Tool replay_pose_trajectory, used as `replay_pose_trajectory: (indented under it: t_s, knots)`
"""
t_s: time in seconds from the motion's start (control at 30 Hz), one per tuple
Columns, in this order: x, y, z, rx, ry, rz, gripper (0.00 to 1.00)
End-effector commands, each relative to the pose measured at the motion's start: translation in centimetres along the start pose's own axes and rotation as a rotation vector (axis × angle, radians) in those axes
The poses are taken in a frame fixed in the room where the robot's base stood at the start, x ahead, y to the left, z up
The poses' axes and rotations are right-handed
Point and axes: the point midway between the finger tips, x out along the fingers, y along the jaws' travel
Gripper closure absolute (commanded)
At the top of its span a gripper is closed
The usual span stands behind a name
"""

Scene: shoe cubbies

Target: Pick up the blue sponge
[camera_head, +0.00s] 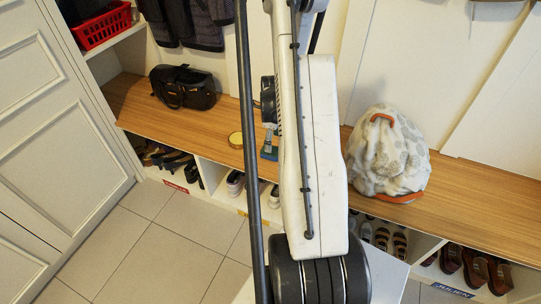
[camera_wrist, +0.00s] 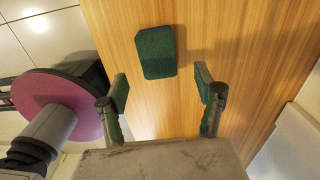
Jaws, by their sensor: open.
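A dark green-blue block, which looks like the sponge (camera_wrist: 157,52), lies on the wooden bench in the wrist view. It sits just beyond my open fingertips and roughly between their lines. My gripper (camera_wrist: 162,84) is open, with nothing between its green-padded fingers. In the head view, a small blue-green thing (camera_head: 268,154) lies on the bench beside my white arm, which partly covers that area. I cannot tell for sure that it is the same block.
The wooden bench (camera_head: 480,192) runs above cubbies of shoes. A round yellow thing (camera_head: 235,140) and a black bag (camera_head: 183,88) lie left of my arm. A patterned backpack (camera_head: 388,155) with orange trim stands to the right. A red basket (camera_head: 101,25) is on the upper left shelf.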

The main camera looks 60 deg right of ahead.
Motion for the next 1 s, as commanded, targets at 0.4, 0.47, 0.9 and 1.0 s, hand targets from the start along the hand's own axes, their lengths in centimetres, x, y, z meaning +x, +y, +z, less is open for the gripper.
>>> replay_pose_trajectory:
  t_s: [0.4, 0.47, 0.9, 1.0]
  knots:
    - [3.0, 0.2, 0.4, -0.002, 0.000, 0.000, 0.34]
    - [4.0, 0.2, 0.6, -0.002, 0.000, 0.000, 0.34]
    - [6.4, 0.3, 0.8, -0.001, 0.000, 0.000, 0.34]
    - [6.4, 0.3, 0.8, -0.001, 0.000, 0.000, 0.46]
